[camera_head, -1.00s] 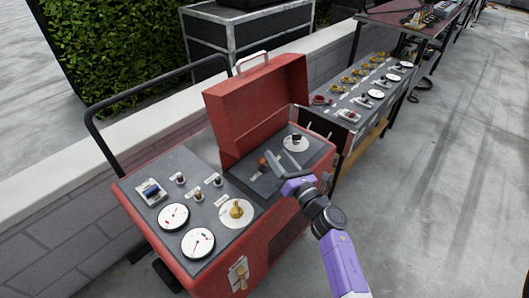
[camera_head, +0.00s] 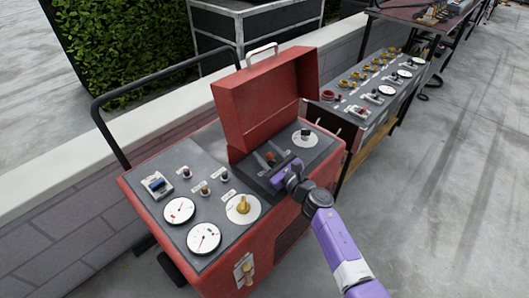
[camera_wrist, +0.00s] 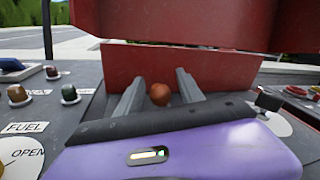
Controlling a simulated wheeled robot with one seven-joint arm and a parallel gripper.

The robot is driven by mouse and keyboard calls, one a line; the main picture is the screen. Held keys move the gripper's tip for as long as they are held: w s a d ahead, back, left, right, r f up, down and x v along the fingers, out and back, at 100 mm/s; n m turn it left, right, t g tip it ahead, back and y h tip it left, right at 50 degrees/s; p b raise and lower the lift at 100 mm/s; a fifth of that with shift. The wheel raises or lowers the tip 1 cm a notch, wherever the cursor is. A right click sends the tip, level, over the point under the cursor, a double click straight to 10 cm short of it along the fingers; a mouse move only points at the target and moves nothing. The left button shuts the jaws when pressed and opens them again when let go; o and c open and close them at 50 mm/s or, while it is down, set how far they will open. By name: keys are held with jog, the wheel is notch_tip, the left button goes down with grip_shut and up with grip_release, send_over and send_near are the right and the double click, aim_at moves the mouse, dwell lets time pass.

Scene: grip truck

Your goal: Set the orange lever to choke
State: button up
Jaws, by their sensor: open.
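The orange lever's round knob (camera_wrist: 160,94) shows between my two gripper fingers in the wrist view. Its stem and any position marks are hidden. In the head view the knob (camera_head: 270,157) is small, on the dark panel under the red machine's raised lid. My gripper (camera_head: 267,154) is open and low over that panel, pointing toward the lid. In the wrist view its fingers (camera_wrist: 159,78) stand apart on both sides of the knob, with a gap on each side. I cannot tell whether the lever stands at choke.
The red raised lid (camera_head: 262,100) stands right behind the panel. A white dial with a black knob (camera_head: 305,137) is to the right. A yellow fuel knob (camera_head: 242,206), gauges and small knobs are to the left. A second control panel (camera_head: 365,90) stands further back right.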

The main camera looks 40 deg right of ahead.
jog(key=shift+w+d, duration=0.1)
jog(key=shift+w, duration=0.4)
grip_shut()
